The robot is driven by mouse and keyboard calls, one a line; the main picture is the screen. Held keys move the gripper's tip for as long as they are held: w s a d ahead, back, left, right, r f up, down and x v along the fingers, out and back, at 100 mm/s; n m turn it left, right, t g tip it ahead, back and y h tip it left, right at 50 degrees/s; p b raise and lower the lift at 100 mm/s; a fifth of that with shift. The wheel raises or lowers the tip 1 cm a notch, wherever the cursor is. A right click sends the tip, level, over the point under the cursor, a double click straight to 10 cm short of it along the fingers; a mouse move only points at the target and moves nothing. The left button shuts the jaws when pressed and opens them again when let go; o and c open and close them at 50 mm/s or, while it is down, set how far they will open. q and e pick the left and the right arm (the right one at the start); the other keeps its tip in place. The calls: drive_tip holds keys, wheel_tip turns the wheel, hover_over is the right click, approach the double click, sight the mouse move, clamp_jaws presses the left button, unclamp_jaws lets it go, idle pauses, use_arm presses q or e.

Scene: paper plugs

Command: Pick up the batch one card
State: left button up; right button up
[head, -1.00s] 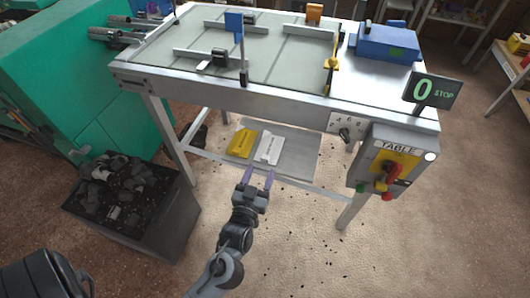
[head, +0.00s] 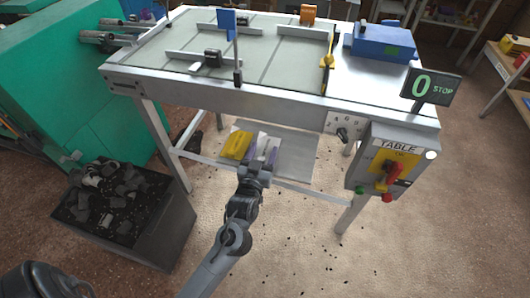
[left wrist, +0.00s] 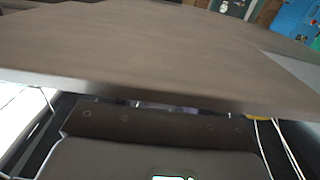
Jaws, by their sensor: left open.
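A yellow card or packet (head: 236,145) lies on the lower shelf of the table, with dark print too small to read. A white card (head: 263,141) lies just right of it, partly hidden by my fingers. I cannot tell from the print which is batch one. My left gripper (head: 262,155) is open at the shelf's front edge, its purple fingers over the near part of the white card. I cannot tell whether they touch it. In the left wrist view a broad brownish surface fills the upper part, and no card is clearly seen. My right gripper is not in view.
The lower shelf (head: 298,155) is bare on the right. The steel table (head: 200,93) stands above it, with legs at both sides. A control box (head: 370,183) hangs at the right front. A dark bin of scraps (head: 165,235) stands at left.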

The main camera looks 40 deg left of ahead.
use_arm(q)
drive_tip(key=shift+c, duration=0.3)
drive_tip(key=c, duration=1)
